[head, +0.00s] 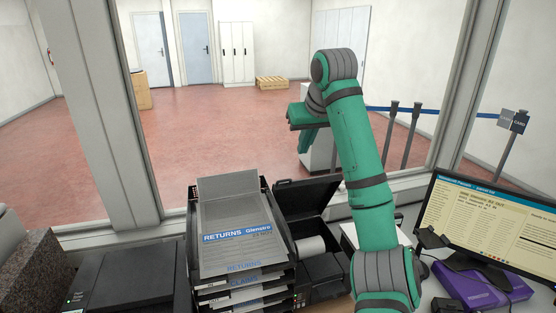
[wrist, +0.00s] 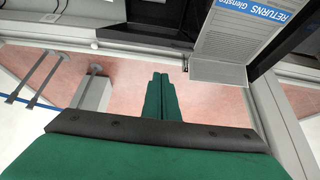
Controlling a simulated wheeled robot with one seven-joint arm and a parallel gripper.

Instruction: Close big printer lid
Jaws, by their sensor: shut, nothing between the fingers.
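The lid's dark edge also shows at the top of the wrist view (wrist: 150,33). My gripper (head: 307,146) is up beyond the lid on the window side, apart from it. In the wrist view its two green fingers (wrist: 160,76) are together and empty, pointing toward the lid.
A tray stack with a RETURNS sheet (head: 236,230) stands left of the open printer. A closed black printer (head: 125,278) is at the far left. A monitor (head: 480,215) and a purple box (head: 480,284) are at right. Window posts flank the opening.

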